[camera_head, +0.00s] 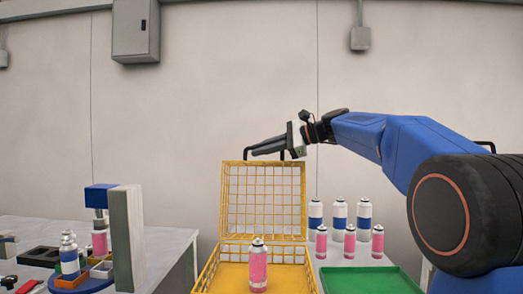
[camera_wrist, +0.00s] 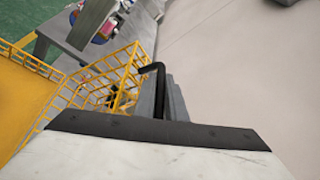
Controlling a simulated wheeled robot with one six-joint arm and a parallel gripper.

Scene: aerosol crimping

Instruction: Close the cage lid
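The yellow wire cage (camera_head: 206,276) stands in the middle of the head view. Its lid (camera_head: 264,200) is open and stands upright at the back. A black handle (camera_head: 247,154) is on the lid's top edge; it also shows in the wrist view (camera_wrist: 148,70). A pink can (camera_head: 258,268) stands inside the cage. My gripper (camera_head: 257,149) is at the handle, its fingers pointing left along the lid's top. In the wrist view the grey fingers (camera_wrist: 170,97) look close together, right beside the handle. Whether they grip it is hidden.
Several white-and-blue cans (camera_head: 339,213) and pink cans (camera_head: 349,242) stand right of the cage, behind a green tray (camera_head: 365,281). On the left, a table (camera_head: 180,243) holds a blue press (camera_head: 100,196) and a grey upright panel (camera_head: 127,238). Above the lid is clear wall.

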